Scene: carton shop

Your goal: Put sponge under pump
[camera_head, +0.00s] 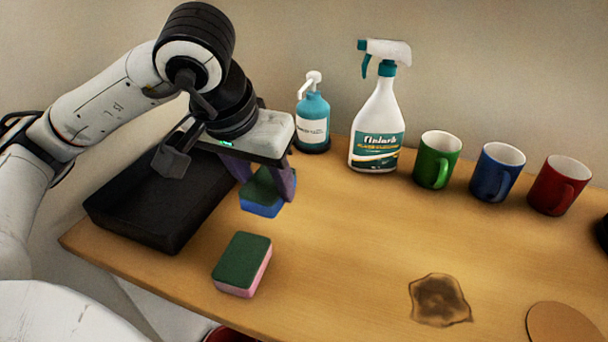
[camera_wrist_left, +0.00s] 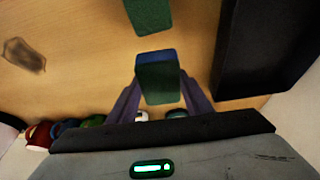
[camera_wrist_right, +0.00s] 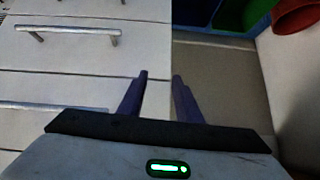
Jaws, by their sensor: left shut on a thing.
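My left gripper (camera_head: 266,182) is shut on a blue sponge (camera_head: 261,210) with a green top. It holds the sponge above the table, and the sponge also shows between the fingers in the left wrist view (camera_wrist_left: 158,80). A pink sponge (camera_head: 242,265) with a green top lies on the table nearer the front edge. The pump bottle (camera_head: 313,118), teal with a white pump head, stands on a dark base at the back, behind and right of the left gripper. My right gripper (camera_wrist_right: 160,78) is open and empty in front of pale drawers, away from the table.
A white spray bottle (camera_head: 378,125) stands right of the pump bottle. Green (camera_head: 437,160), blue (camera_head: 497,172) and red (camera_head: 558,186) mugs follow along the back. A black box (camera_head: 150,210) sits at the left. A brown stain (camera_head: 440,299) and round coaster (camera_head: 562,324) lie front right. The table's middle is clear.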

